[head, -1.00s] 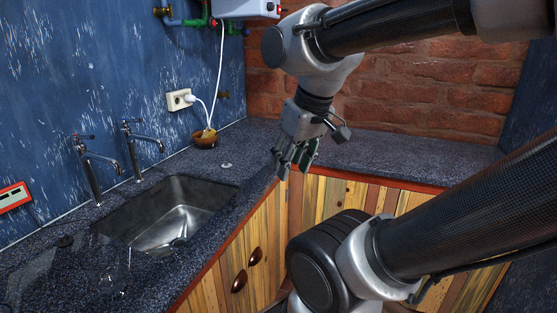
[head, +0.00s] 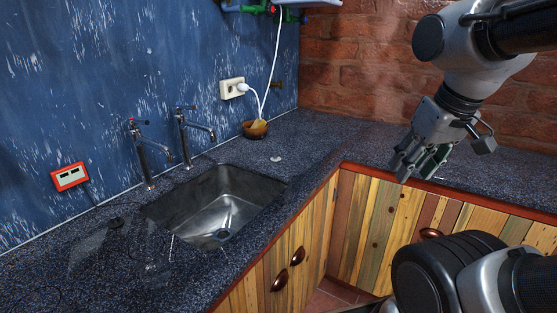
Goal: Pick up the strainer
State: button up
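A small, pale, round piece (head: 275,158) lies on the dark counter behind the sink's far right corner. It may be the strainer, but it is too small to be sure. A small dark knob-like piece (head: 116,223) lies on the counter left of the sink; I cannot tell what it is. My gripper (head: 421,170) hangs pointing down at the right, by the front edge of the back counter. Its fingers look apart with nothing between them. It is well to the right of both small pieces.
A metal sink (head: 215,205) is set into the counter (head: 325,145), with two taps behind it. A small brown bowl (head: 256,130) stands by the wall under a socket with a white cable. The counter between bowl and gripper is mostly clear.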

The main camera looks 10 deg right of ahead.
aim_at(276, 159)
jog(key=u, duration=0.3)
jog(key=i+l+u, duration=0.15)
jog(key=l+u, duration=0.15)
jog(key=u, duration=0.15)
jog(key=i+l+u, duration=0.1)
jog(key=l+u, duration=0.35)
jog(key=i+l+u, duration=0.15)
jog(key=l, duration=0.85)
jog(key=l+u, duration=0.15)
jog(key=l, duration=0.85)
jog(key=i, duration=0.05)
